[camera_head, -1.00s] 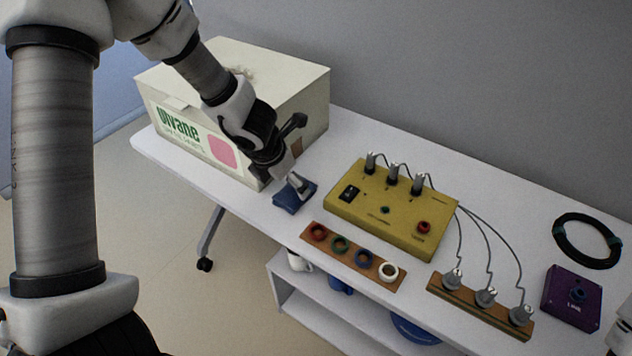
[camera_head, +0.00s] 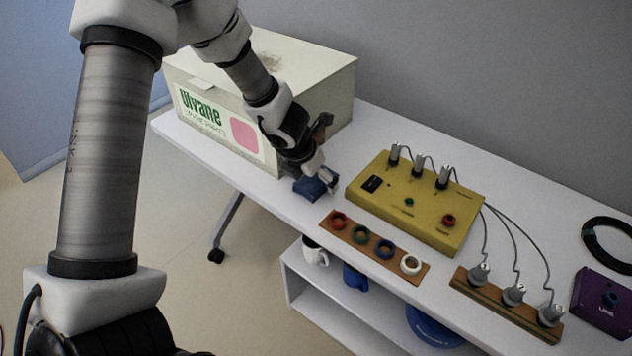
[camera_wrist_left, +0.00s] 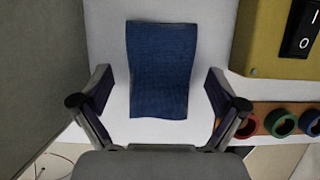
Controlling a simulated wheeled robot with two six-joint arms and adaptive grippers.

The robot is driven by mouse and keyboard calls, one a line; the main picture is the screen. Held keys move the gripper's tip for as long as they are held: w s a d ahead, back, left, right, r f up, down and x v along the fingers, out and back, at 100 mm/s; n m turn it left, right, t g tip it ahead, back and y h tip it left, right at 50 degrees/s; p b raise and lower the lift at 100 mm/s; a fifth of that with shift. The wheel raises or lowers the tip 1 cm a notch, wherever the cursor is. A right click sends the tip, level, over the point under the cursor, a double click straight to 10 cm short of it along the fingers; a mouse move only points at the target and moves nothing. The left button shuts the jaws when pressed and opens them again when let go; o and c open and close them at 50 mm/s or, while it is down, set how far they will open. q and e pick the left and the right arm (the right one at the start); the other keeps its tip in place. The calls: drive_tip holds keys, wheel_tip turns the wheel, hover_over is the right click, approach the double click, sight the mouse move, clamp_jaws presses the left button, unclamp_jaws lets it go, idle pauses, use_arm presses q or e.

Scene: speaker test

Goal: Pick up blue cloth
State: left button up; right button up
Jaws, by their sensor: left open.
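The blue cloth (camera_head: 312,188) lies on the white table between the box and the yellow device, partly hidden by my left gripper in the head view. In the left wrist view the cloth (camera_wrist_left: 161,68) shows as a flat, slightly wavy rectangle. My left gripper (camera_head: 318,178) is right above it, pointing down. In the wrist view its two fingers (camera_wrist_left: 160,100) are spread wide on either side of the cloth's near end, with nothing held between them. My right gripper is not seen.
A large white box (camera_head: 215,130) stands left of the cloth. A yellow device (camera_head: 425,215) with a switch and cables is close on the right. A wooden strip with coloured rings (camera_head: 350,236) lies in front. Mugs (camera_head: 355,278) stand on the lower shelf.

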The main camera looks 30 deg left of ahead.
sight(315, 178)
use_arm(q)
drive_tip(key=shift+f, duration=0.2)
drive_tip(key=c, duration=1)
drive_tip(key=shift+c, duration=0.2)
wheel_tip(315, 178, up, 11)
drive_tip(key=p, duration=0.9)
drive_tip(key=shift+f, duration=0.2)
drive_tip(key=o, duration=0.3)
drive_tip(key=c, duration=0.4)
